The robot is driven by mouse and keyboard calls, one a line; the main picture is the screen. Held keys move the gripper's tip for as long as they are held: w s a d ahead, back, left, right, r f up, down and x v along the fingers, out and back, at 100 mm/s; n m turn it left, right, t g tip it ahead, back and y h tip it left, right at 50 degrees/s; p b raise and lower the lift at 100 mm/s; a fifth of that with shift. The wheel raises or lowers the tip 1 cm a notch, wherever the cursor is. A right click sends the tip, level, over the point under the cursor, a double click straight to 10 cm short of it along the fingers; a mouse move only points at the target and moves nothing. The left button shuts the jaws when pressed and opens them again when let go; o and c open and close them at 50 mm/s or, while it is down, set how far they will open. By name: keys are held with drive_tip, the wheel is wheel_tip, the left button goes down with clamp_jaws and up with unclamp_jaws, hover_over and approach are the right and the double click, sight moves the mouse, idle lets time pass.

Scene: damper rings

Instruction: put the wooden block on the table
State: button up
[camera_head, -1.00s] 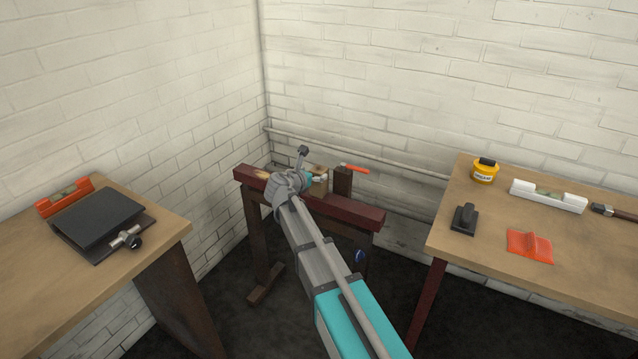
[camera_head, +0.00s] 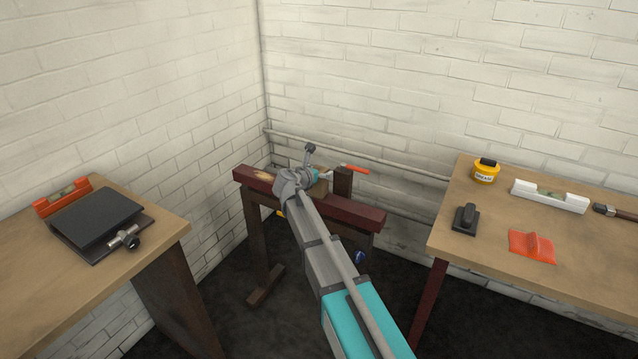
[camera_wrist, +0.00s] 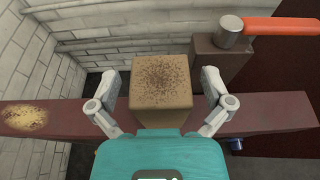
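The wooden block (camera_wrist: 163,84) is light brown with a dark speckled top. It stands on the dark red beam of a trestle (camera_head: 345,211). In the wrist view my gripper (camera_wrist: 164,88) is open, with one finger on each side of the block and a narrow gap showing on both sides. In the head view my wrist hides most of the block (camera_head: 322,187), and the fingertips are hard to make out.
A dark post with a red-orange handle (camera_head: 355,169) stands just right of the block. The right table holds a yellow tin (camera_head: 486,173), a white level (camera_head: 549,196), a black tool (camera_head: 465,218) and an orange piece (camera_head: 532,246). The left table holds a black plate device (camera_head: 97,220).

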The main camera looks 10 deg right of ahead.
drive_tip(key=c, duration=1.1)
drive_tip(key=shift+c, duration=0.2)
drive_tip(key=shift+r, duration=0.1)
drive_tip(key=shift+r+p, duration=0.9)
drive_tip(key=shift+p, duration=0.15)
drive_tip(key=s+d+r+p, duration=0.1)
drive_tip(key=s+r+p, duration=1)
drive_tip(key=s, duration=0.3)
drive_tip(key=shift+a, duration=0.15)
